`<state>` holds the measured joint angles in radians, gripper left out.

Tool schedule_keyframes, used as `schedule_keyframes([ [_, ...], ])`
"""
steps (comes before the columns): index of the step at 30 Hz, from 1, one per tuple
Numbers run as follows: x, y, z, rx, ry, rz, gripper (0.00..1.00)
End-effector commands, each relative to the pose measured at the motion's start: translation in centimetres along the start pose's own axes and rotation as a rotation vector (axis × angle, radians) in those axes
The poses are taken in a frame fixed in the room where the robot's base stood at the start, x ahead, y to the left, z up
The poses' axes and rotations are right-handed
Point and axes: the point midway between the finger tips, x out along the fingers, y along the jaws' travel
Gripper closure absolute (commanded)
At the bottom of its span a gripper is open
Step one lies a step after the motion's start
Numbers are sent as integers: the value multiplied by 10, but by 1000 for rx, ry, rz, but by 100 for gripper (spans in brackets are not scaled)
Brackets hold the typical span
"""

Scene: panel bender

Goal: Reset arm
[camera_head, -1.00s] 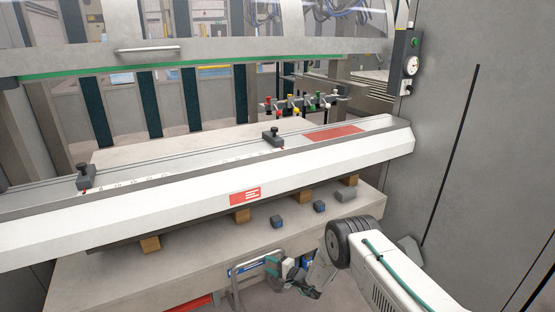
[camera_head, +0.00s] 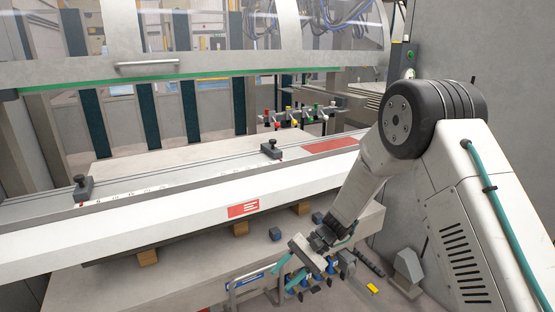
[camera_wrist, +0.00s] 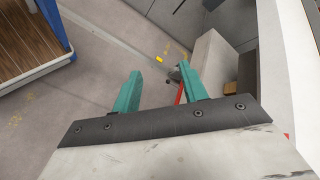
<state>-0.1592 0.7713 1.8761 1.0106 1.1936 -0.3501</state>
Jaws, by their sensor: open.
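My gripper (camera_head: 288,273) hangs in front of the machine's lower bench in the camera_head view, below the white beam. Its two teal fingers also show in the wrist view (camera_wrist: 157,85), spread apart with nothing between them. My white arm with its black elbow joint fills the right side of the camera_head view and hides the right end of the beam.
The white beam (camera_head: 130,233) with a red label crosses the panel bender above a grey bench (camera_head: 190,262). A small blue block (camera_head: 275,234) sits on the bench. In the wrist view, a blue-edged wooden platform (camera_wrist: 22,38) is at the left, beside open floor.

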Motion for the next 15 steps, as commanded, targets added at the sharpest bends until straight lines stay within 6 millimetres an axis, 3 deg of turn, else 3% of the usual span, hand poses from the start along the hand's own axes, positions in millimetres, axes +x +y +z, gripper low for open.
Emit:
schedule_keyframes([
  [1,-18,-3,24,-15,3,45,57],
  [3,-38,-1,54,-27,4,113,57],
  [15,-132,38,211,-93,117,476,57],
])
